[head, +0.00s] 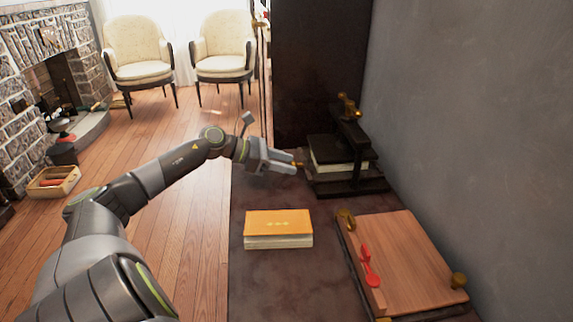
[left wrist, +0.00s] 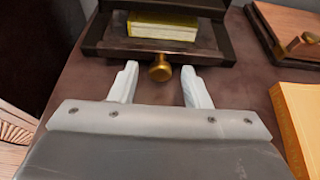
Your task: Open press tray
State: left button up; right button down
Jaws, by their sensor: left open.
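The press (head: 350,150) is a dark frame with a brass top handle at the back of the table, against the wall. Its tray (left wrist: 205,55) has a small brass knob (left wrist: 160,70) on the front and holds a book (left wrist: 163,27) with yellow edges. My left gripper (head: 292,164) is open in front of the tray. In the left wrist view its pale fingers (left wrist: 158,86) stand apart on either side of the knob's line, with the knob just beyond the fingertips. No contact shows. My right gripper is not in view.
An orange book (head: 278,223) lies on the dark table (head: 262,285) in front of the press. A wooden board press (head: 408,255) with brass knobs and a red wax-like piece (head: 370,268) lies at right. A grey wall borders the right side.

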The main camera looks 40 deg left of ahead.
pick_arm(q)
jog(key=shift+w+d+f, duration=0.15)
jog(key=shift+w+d, duration=0.1)
jog(key=shift+w, duration=0.05)
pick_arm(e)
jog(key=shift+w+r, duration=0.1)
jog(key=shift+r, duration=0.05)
pick_arm(q)
grip_shut()
